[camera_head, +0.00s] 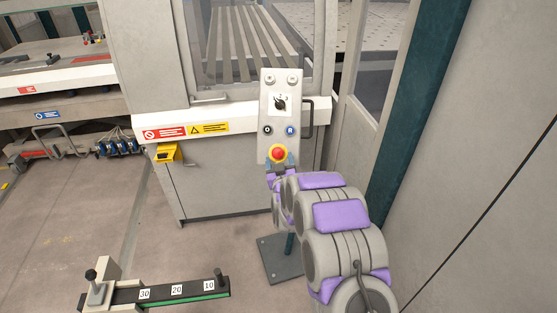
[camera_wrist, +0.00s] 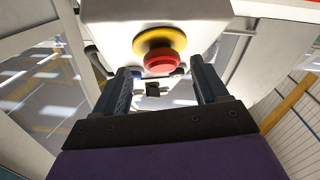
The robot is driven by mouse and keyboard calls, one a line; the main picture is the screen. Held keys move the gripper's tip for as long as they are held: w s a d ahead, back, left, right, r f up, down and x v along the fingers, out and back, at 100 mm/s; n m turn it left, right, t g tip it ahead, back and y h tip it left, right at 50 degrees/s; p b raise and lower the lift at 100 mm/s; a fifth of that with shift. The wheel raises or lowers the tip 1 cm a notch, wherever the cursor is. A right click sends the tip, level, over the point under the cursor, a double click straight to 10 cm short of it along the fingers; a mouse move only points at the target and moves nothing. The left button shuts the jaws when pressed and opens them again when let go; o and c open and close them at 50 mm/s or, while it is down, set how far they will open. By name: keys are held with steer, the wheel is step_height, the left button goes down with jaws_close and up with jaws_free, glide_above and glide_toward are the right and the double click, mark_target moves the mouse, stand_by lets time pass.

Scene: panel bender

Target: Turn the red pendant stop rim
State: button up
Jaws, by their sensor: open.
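The red pendant stop (camera_head: 278,153) is a red mushroom button on a yellow collar. It sits at the lower end of the grey pendant panel (camera_head: 280,105). In the wrist view the red button (camera_wrist: 162,62) is large and lies beyond my fingertips, near the middle. My gripper (camera_wrist: 160,75) is open, with one blue-grey finger on each side below the button. Nothing is between the fingers. In the head view my gripper (camera_head: 281,168) is just below the stop, mostly hidden by my arm. I cannot tell whether a finger touches the rim.
The panel carries a rotary selector (camera_head: 280,104) and smaller buttons above the stop. A black handle (camera_head: 308,117) is at its right. The pendant's base plate (camera_head: 280,260) stands on the floor. A stop bar with numbers (camera_head: 176,291) is in front.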

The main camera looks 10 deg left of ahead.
steer(key=shift+w+a, duration=0.15)
steer(key=shift+w, duration=0.35)
steer(key=shift+w+a, duration=0.35)
steer(key=shift+w, duration=0.25)
steer(key=shift+d, duration=0.15)
steer(key=shift+c, duration=1.4)
steer(key=c, duration=0.8)
